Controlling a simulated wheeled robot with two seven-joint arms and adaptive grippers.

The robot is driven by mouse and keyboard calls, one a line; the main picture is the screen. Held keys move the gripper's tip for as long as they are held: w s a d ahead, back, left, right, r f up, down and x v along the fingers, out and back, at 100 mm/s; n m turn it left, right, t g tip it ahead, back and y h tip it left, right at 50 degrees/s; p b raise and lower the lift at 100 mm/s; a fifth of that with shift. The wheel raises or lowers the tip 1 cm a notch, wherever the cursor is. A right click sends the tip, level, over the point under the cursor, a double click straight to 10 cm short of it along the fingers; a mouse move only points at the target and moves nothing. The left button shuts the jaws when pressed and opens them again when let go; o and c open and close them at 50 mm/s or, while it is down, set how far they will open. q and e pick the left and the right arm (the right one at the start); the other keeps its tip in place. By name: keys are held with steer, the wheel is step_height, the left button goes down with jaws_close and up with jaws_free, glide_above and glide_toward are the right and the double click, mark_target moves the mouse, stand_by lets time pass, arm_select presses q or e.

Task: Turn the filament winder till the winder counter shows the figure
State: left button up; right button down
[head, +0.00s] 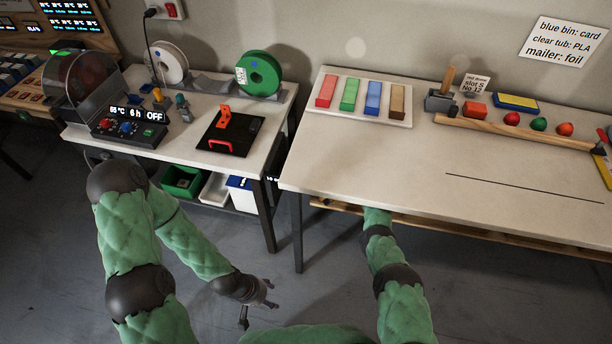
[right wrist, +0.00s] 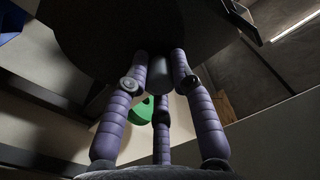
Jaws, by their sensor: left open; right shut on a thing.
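My right gripper (right wrist: 160,85) has its purple fingers closed around a short grey knob or handle (right wrist: 158,70), in the right wrist view. The knob sits under a large dark round body (right wrist: 115,30), likely part of the filament winder. In the head view the right forearm passes under the right table's front edge, so its gripper and the winder are hidden there. A tiny lit readout (head: 273,179) shows beside the left table's leg; its figure is too small to read. My left gripper (head: 260,299) is open and empty, low over the floor.
The left table (head: 187,140) bears a dryer reading OFF (head: 154,115), a white spool (head: 168,62), a green spool (head: 259,74) and a black plate (head: 230,136). Bins stand below. The right table (head: 345,158) bears coloured blocks at the back; its front is clear.

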steer(key=c, duration=1)
jaws_free()
steer(key=shift+c, duration=0.2)
steer(key=v, duration=1.2)
